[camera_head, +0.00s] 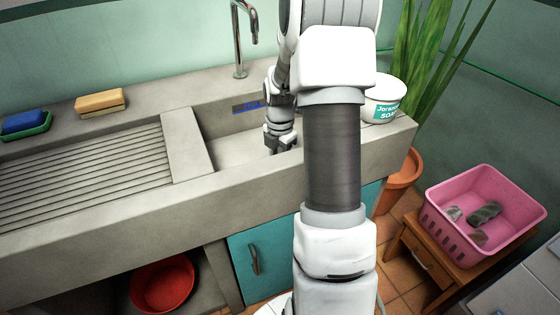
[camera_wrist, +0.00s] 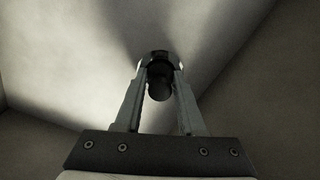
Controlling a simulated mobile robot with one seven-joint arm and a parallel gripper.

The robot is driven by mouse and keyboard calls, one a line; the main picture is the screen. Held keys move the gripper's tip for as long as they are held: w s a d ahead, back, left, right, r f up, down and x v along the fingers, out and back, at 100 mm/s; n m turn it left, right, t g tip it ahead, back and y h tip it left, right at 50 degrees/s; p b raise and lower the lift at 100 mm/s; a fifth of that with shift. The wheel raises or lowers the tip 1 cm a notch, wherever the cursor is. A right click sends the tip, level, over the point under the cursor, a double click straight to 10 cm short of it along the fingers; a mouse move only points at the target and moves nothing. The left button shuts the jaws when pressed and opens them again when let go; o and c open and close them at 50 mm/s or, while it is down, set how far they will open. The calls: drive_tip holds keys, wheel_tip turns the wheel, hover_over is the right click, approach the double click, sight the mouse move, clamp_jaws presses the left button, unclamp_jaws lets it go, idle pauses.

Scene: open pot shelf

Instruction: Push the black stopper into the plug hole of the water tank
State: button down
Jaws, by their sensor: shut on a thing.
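The water tank (camera_head: 222,154) is the grey concrete basin right of the ribbed washboard in the head view. My gripper (camera_head: 282,146) is down inside it, near its floor, partly hidden by my arm. In the wrist view my gripper (camera_wrist: 160,78) is shut on the black stopper (camera_wrist: 159,88), which sits between the fingertips. Just beyond the stopper, a metallic ring of the plug hole (camera_wrist: 156,56) shows in the pale tank floor. The stopper is at or just over the hole; I cannot tell whether it has entered it.
A chrome tap (camera_head: 238,45) rises behind the tank. A white soap tub (camera_head: 383,98) stands on the right rim. A yellow sponge (camera_head: 101,102) and a blue one (camera_head: 24,122) lie left.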

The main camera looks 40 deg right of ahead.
drive_tip(key=shift+s+f, duration=0.1)
drive_tip(key=shift+f, duration=0.2)
